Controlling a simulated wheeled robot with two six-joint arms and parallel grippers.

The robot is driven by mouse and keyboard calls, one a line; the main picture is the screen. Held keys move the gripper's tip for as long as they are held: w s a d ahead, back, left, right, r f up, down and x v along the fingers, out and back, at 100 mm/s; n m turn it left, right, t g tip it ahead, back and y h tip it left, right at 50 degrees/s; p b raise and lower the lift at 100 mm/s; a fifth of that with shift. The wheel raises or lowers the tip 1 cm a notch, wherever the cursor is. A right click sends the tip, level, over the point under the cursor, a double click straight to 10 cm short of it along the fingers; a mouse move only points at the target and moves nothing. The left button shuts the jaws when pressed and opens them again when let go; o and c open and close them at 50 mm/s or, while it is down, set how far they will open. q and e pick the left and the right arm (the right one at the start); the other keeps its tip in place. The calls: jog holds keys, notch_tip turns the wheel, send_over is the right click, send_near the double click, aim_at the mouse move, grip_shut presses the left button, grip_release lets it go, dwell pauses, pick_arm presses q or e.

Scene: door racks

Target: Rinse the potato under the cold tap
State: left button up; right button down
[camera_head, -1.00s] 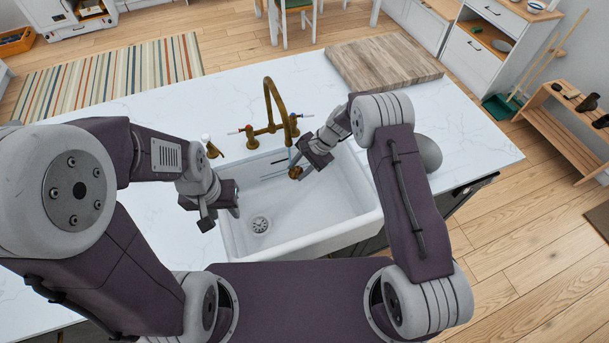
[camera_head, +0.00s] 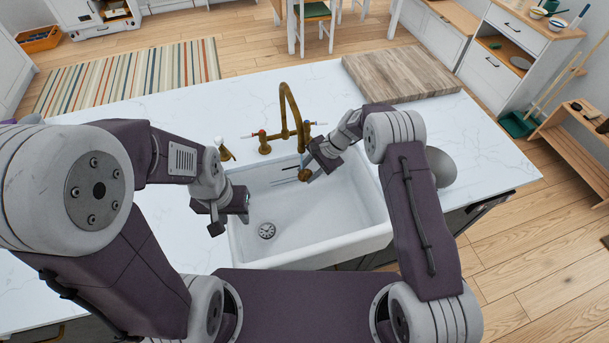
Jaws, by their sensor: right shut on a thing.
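A small brown potato (camera_head: 305,174) is in my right gripper (camera_head: 308,171), held above the white sink (camera_head: 318,212) below the spout. My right gripper is shut on it and hides part of it. The brass tap (camera_head: 285,112) stands behind the sink. It has a red-marked handle (camera_head: 261,133) on the left and a blue-marked handle (camera_head: 309,123) on the right. A thin bluish streak, which looks like water, shows between spout and potato. My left gripper (camera_head: 229,218) appears open and empty over the sink's left edge.
A wooden board (camera_head: 402,74) lies at the counter's back right. A grey rounded object (camera_head: 440,166) is right of the sink, partly behind my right arm. The drain (camera_head: 267,230) is uncovered.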

jog(key=shift+w+d, duration=0.2)
jog(key=shift+d, duration=0.15)
jog(key=shift+a, duration=0.1)
jog(key=shift+s+a, duration=0.3)
jog(key=shift+a, duration=0.15)
jog(key=shift+d, duration=0.1)
jog(key=shift+w+d+b, duration=0.3)
jog(key=shift+d+b, duration=0.05)
jog(key=shift+d, duration=0.1)
jog(key=shift+s+a, duration=0.3)
jog(key=shift+a, duration=0.25)
dwell(0.3)
